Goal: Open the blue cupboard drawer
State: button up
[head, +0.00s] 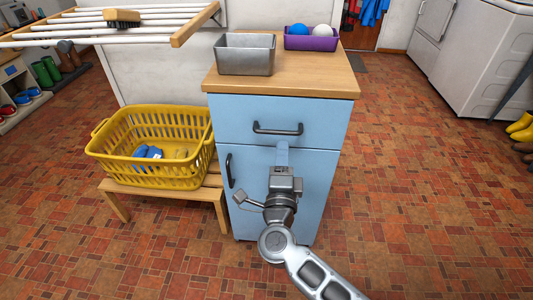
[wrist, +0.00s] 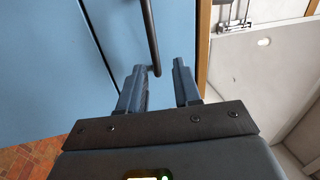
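The blue cupboard (head: 315,185) stands in the middle of the head view, with a drawer (head: 225,110) above a door. The drawer is shut. Its dark bar handle (head: 277,129) runs across its front. In the wrist view the handle (wrist: 149,32) comes down from the top, and its bent end lies between the lines of my two fingers. My gripper (wrist: 158,66) is open and empty. In the head view my gripper (head: 282,148) is just below the handle, in front of the cupboard. I cannot tell whether a finger touches the handle.
A metal tin (head: 245,60) and a purple tray (head: 311,43) with balls stand on the wooden top. A yellow basket (head: 125,150) sits on a bench to the left. The door has its own handle (head: 229,170).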

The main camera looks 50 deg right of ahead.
aim_at(280, 131)
jog(key=shift+m, duration=0.3)
jog(key=x, duration=0.5)
jog(key=w+f+x, duration=0.1)
jog(key=x, duration=0.2)
jog(key=shift+a+b, duration=0.2)
jog(key=shift+b, duration=0.15)
jog(key=shift+s, duration=0.1)
grip_shut()
